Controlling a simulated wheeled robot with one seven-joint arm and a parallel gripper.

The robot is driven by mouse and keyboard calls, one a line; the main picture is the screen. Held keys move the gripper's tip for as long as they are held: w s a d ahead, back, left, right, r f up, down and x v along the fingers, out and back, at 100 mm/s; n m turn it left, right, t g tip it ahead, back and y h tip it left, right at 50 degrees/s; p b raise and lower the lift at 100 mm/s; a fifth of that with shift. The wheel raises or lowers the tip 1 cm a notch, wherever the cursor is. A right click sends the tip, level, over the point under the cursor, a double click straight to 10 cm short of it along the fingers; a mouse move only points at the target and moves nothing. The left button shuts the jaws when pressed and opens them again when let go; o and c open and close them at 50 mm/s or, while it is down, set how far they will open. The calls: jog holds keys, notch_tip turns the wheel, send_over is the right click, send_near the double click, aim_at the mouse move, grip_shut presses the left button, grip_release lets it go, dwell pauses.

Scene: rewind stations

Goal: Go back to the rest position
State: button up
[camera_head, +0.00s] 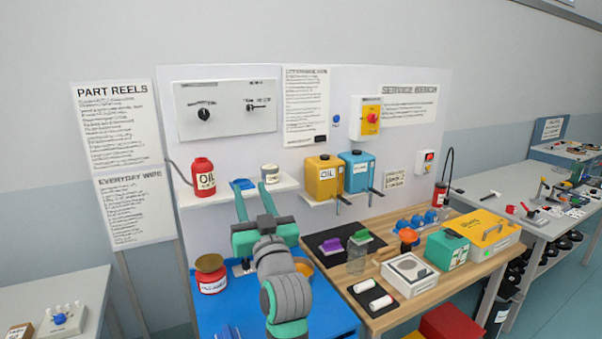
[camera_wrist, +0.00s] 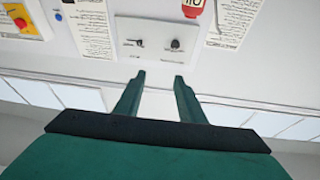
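My gripper (camera_head: 251,202) is raised in front of the wall board, its two green fingers pointing up, in the head view. The fingers stand apart with nothing between them. In the wrist view my gripper (camera_wrist: 161,78) also shows open and empty, with the white control panel (camera_wrist: 158,38) beyond the fingertips. In the head view the fingertips appear near the shelf (camera_head: 288,184), between a red oil bottle (camera_head: 203,177) and a small white can (camera_head: 270,173). I cannot tell how far they are from the shelf.
Below my arm is a blue work surface (camera_head: 215,315) with a red jar (camera_head: 210,274). To the right, a wooden bench (camera_head: 455,271) carries a green box (camera_head: 446,250), a yellow case (camera_head: 483,234) and small parts.

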jog(key=s+d+f+m+h, duration=0.1)
jog(key=s+d+f+h, duration=0.15)
jog(key=f, duration=0.75)
jog(key=s+d+f+m+g+h, duration=0.15)
jog(key=s+f, duration=0.25)
jog(key=f, duration=0.6)
jog(key=s+d+f+m+t+h, duration=0.15)
jog(key=s+f, duration=0.25)
jog(key=f, duration=0.6)
jog(key=s+d+f+g+h, duration=0.2)
jog(key=s+d+f, duration=0.2)
jog(key=s+f, duration=0.9)
jog(key=s+d+f+g, duration=0.1)
jog(key=s, duration=1.4)
jog(key=s+f+g, duration=0.2)
jog(key=s, duration=1.3)
jog(key=shift+d+h, duration=0.35)
jog(key=shift+d, duration=0.05)
jog(key=shift+s, duration=0.1)
